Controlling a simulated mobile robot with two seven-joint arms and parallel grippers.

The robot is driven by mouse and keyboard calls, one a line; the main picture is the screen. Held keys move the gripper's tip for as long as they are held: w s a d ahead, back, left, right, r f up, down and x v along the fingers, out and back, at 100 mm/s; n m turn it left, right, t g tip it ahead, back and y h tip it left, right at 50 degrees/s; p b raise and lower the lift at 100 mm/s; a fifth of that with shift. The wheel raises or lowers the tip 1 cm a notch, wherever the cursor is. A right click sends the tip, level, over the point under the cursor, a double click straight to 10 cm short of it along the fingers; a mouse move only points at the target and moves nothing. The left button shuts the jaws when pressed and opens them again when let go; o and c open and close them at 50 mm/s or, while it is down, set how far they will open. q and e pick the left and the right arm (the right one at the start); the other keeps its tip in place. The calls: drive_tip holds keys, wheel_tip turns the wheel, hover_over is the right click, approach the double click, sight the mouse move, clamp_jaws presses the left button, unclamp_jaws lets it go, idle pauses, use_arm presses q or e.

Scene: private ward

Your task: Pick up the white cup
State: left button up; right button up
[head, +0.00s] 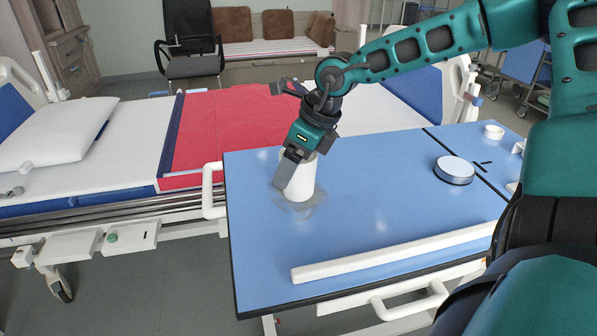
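The white cup (303,184) stands upright on the blue tabletop (365,205), near the table's left end. My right gripper (300,165) reaches down to the cup from above and behind. One grey finger lies across the upper left of the cup and hides part of its rim. The other finger shows only in part at the cup's upper right. I cannot tell whether the fingers press on the cup. My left gripper is not in view.
A white bar (390,255) runs along the front edge. A small white round item (494,131) sits at the back right. A bed with a red cover (225,130) stands behind the table.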

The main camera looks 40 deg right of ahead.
drive_tip(key=c, duration=0.5)
drive_tip(key=shift+r, duration=0.15)
